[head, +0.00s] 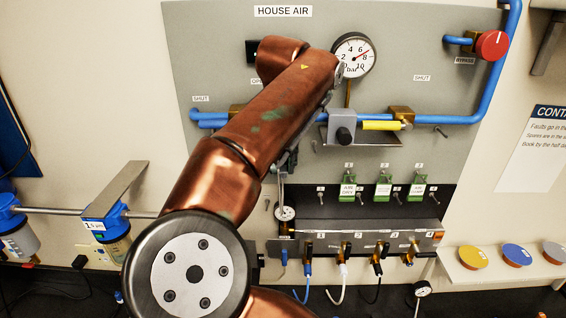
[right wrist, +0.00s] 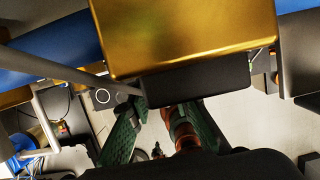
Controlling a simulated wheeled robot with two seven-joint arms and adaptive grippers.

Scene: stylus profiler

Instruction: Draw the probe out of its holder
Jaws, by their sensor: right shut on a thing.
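My right gripper (right wrist: 162,104) shows in the right wrist view, its two green-padded fingers at the lower edge of a black block-like part (right wrist: 196,84). It is shut on this black part, which sits under a large brass block (right wrist: 185,35). In the head view my copper right arm reaches up across the panel and hides most of the gripper and what it holds. I cannot tell whether the black part belongs to the probe. A yellow cylinder (head: 381,125) lies beside a grey block with a black knob (head: 342,131). My left gripper is not in view.
The grey panel (head: 430,60) carries a gauge (head: 354,55), a blue pipe (head: 478,95) and a red knob (head: 491,45). Below are green tags (head: 383,189) and a grey manifold (head: 350,232) with several hoses. Coloured discs stand on a shelf at right.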

